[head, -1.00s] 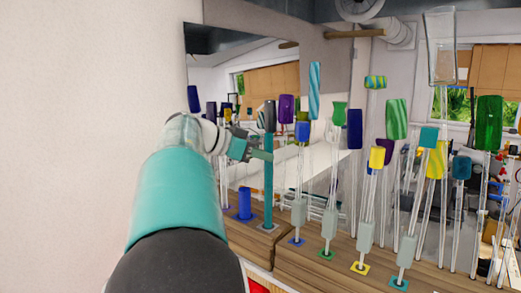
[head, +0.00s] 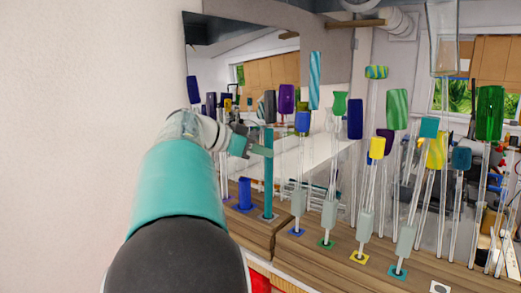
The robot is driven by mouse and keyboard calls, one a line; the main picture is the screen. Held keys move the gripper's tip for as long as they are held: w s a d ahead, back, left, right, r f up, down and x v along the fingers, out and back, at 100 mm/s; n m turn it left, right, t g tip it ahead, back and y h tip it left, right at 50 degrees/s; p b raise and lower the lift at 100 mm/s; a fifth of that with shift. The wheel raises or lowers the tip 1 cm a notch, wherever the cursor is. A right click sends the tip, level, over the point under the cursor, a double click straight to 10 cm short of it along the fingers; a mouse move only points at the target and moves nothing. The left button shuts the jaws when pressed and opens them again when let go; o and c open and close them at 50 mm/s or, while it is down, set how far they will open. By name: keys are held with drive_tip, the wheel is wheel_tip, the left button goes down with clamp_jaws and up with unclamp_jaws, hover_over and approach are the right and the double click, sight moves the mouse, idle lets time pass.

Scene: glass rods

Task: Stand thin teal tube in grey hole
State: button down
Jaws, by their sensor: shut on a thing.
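The thin teal tube (head: 268,172) stands about upright left of centre in the head view. Its lower end is at the grey square (head: 269,217) on the wooden top; I cannot tell how deep it sits in the hole there. My gripper (head: 262,150) reaches in from the left and is shut on the tube near its upper end. The contact is small in the picture and the far finger is partly hidden.
A short blue cylinder (head: 245,194) stands just left of the tube. Several clear rods with coloured tops, such as a yellow one (head: 377,147), rise close on the right. A pale square (head: 440,287) lies at the lower right. A plain wall (head: 90,90) fills the left.

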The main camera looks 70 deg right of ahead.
drive_tip(key=shift+f, duration=0.15)
drive_tip(key=c, duration=1.2)
unclamp_jaws()
drive_tip(key=shift+w, duration=0.1)
drive_tip(key=v, duration=1.3)
drive_tip(key=shift+w+a, duration=0.1)
drive_tip(key=shift+a, duration=0.15)
drive_tip(key=shift+w, duration=0.1)
